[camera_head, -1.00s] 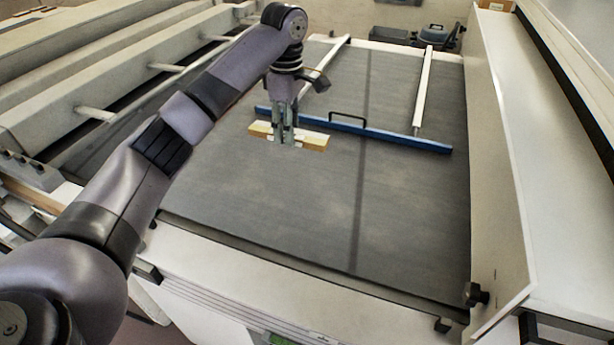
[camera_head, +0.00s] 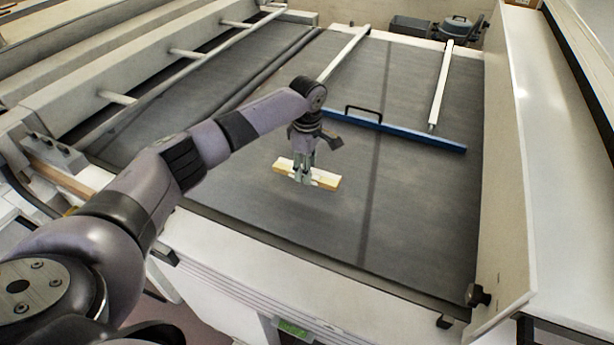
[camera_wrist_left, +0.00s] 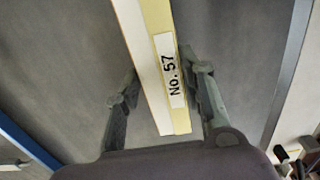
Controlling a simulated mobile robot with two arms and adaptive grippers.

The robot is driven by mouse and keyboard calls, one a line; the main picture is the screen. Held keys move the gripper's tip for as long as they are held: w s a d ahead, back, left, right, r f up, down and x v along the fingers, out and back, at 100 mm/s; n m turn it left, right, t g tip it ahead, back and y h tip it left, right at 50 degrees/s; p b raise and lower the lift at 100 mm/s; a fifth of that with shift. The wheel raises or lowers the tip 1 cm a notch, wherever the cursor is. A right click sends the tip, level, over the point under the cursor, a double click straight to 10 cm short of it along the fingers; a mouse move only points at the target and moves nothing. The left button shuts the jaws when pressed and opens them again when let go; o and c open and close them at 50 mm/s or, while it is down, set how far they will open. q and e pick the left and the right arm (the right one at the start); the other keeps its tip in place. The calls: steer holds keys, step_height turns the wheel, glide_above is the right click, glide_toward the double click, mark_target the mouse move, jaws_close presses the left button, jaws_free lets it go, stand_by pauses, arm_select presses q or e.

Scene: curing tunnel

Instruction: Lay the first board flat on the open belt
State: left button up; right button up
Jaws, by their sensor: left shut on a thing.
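The board (camera_head: 325,181) is a pale, narrow wooden piece in my left gripper (camera_head: 303,177), crosswise between the fingers. It is over the near middle part of the grey belt (camera_head: 420,215); whether it touches the belt is not clear. In the left wrist view the board (camera_wrist_left: 148,62) runs up from between my left fingers (camera_wrist_left: 163,98) and bears a white label reading "No. 57". Its far end is cut off there. My right gripper is not in view.
A blue bar (camera_head: 420,136) with a black handle lies across the belt beyond the board. White rails (camera_head: 440,85) run behind it. A tall white side wall (camera_head: 510,150) bounds the belt at right. The belt is bare around the board.

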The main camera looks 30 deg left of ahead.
mark_target(307, 187)
arm_select(q)
step_height(307, 187, down, 4)
steer(key=shift+r, duration=0.15)
steer(key=shift+f, duration=0.25)
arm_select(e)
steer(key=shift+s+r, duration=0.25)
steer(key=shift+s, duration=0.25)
arm_select(q)
steer(key=shift+f+p, duration=0.1)
steer(key=shift+p, duration=0.2)
steer(key=o, duration=1.1)
steer(key=shift+o, duration=0.2)
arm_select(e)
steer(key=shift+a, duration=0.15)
arm_select(q)
step_height(307, 187, up, 12)
steer(key=b, duration=0.2)
steer(key=shift+b, duration=0.35)
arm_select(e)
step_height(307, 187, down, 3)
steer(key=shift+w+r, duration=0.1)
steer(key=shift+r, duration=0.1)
